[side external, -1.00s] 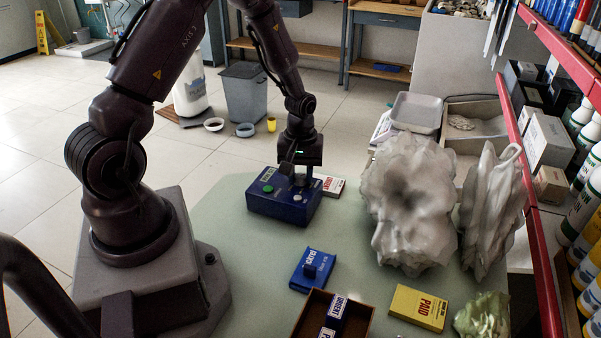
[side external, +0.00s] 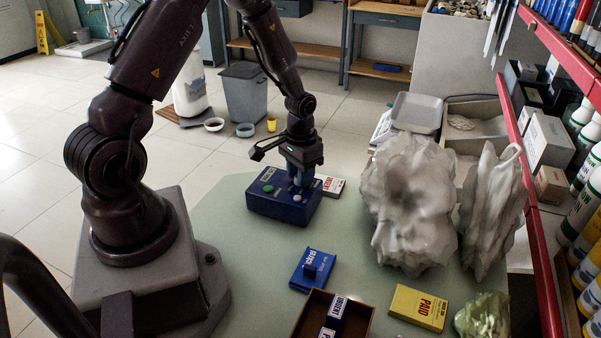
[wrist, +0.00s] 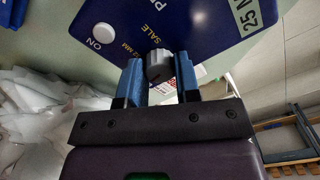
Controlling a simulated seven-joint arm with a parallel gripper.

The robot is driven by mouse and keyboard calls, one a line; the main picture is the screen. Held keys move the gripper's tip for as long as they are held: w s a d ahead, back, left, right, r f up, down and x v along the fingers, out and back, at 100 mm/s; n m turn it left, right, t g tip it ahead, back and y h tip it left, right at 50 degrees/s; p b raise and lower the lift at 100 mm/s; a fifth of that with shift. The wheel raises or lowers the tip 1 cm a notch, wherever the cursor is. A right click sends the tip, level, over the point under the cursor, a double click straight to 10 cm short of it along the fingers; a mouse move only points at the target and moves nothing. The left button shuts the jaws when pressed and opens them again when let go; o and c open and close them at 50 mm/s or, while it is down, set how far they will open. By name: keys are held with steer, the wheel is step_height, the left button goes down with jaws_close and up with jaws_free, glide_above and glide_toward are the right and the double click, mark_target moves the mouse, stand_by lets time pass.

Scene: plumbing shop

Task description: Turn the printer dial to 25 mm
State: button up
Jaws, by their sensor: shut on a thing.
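A "25 MM" label (wrist: 255,14) shows at the upper right. The fingers partly hide the dial's surroundings, and I cannot read its pointer clearly.
A red and white "URGENT" box (side external: 331,185) lies close to the printer's right. A blue stamp block (side external: 312,270), a brown tray (side external: 310,318) and a yellow "PAID" box (side external: 418,308) lie nearer. Large whitish crumpled masses (side external: 412,205) stand to the right.

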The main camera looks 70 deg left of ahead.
steer(key=shift+m, duration=0.6)
steer(key=o, duration=0.9)
step_height(320, 180, up, 13)
stand_by(0.3)
